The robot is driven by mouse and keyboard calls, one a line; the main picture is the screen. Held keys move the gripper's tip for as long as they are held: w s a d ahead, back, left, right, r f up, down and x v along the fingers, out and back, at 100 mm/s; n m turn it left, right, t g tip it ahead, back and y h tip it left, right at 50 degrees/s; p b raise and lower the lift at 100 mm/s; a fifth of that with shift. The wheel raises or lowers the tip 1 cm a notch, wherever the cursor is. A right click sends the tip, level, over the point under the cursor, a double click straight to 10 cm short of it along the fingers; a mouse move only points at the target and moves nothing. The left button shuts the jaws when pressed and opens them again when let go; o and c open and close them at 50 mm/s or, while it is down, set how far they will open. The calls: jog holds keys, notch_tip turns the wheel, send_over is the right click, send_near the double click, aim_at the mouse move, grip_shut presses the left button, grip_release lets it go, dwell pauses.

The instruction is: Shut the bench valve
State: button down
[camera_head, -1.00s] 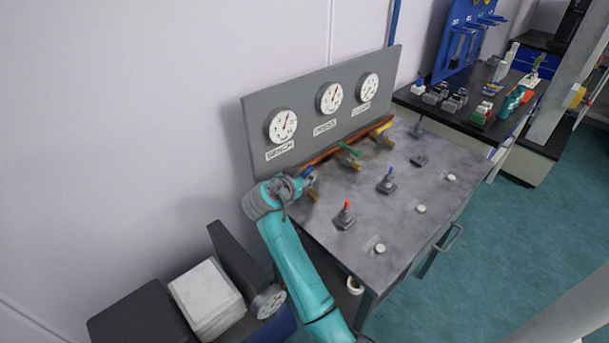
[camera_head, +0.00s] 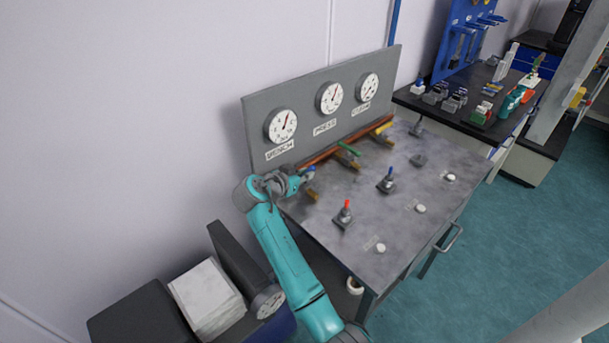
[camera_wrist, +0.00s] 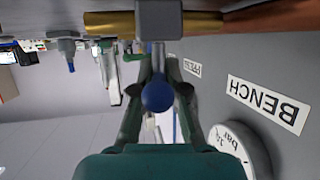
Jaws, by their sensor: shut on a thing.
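The bench valve is the leftmost one on the bench, below the gauge labelled BENCH. Its brass body (camera_head: 312,195) shows in the head view, with a bit of blue handle beside my gripper (camera_head: 302,180). In the wrist view the handle's blue knob (camera_wrist: 157,95) sits between the two fingers of my gripper (camera_wrist: 158,100), which are shut on it. A grey stem runs from the knob to the grey valve block (camera_wrist: 159,20). The stem lies across the line of the brass pipe (camera_wrist: 108,23). The bench gauge (camera_head: 281,126) has its red needle pointing up and right.
Valves with a green handle (camera_head: 349,149) and a yellow handle (camera_head: 383,128) stand further right along a copper pipe. Toggle switches with red (camera_head: 346,205) and blue (camera_head: 389,172) tips stand on the bench top. The gauge panel (camera_head: 255,110) rises close behind.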

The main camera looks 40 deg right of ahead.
jog(key=shift+m+g+h, duration=0.3)
jog(key=shift+m+g, duration=0.9)
jog(key=shift+g, duration=0.2)
jog(key=c, duration=1.2)
grip_release()
jog(key=v, duration=1.2)
